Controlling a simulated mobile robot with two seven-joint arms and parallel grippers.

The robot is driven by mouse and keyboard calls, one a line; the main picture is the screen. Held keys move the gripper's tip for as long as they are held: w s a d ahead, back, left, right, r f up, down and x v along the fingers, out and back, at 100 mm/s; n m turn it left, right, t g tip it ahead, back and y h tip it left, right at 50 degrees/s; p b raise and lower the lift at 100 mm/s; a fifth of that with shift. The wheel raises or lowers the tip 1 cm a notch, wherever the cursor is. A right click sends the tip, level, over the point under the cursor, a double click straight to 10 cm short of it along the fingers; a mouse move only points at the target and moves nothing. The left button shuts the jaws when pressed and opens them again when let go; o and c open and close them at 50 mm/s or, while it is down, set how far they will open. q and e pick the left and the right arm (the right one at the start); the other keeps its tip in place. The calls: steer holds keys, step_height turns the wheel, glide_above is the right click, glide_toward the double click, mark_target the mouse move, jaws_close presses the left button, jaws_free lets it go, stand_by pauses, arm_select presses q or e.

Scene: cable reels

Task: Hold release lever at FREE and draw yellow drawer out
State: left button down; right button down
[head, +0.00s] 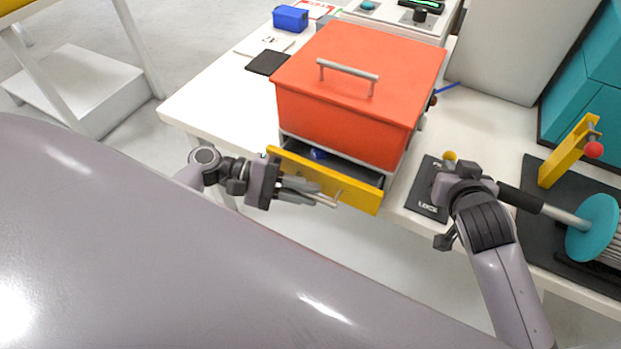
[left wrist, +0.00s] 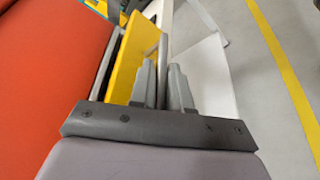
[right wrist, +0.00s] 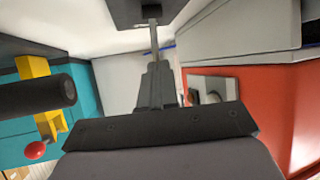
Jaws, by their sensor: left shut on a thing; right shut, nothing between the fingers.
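The yellow drawer (head: 362,196) is partly out of the orange-red cabinet (head: 345,120), with a blue item (head: 318,154) inside. My left gripper (head: 328,199) is shut on the drawer's thin grey handle at the yellow front; the left wrist view shows the handle (left wrist: 163,72) at its fingers. The black release plate (head: 426,207) reads LOCK at its near end; the far label is mostly hidden. A yellow knob (head: 450,156) shows just beyond my right gripper (head: 447,172), which is shut and empty at the lever. The right wrist view shows a grey stem (right wrist: 154,38) beyond the fingertips. The exact lever position is hidden.
A teal cable reel (head: 593,227) with a black-gripped shaft is right of my right gripper. A yellow bracket with a red ball (head: 593,150) stands behind it. A blue box (head: 290,19) and a black pad (head: 268,62) lie at back left. Floor before the drawer is clear.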

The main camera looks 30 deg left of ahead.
arm_select(q)
steer(key=shift+s, duration=0.8)
steer(key=c, duration=1.4)
jaws_free()
steer(key=shift+c, duration=0.2)
steer(key=shift+a, duration=0.1)
steer(key=v, duration=1.2)
steer(key=shift+r, duration=0.1)
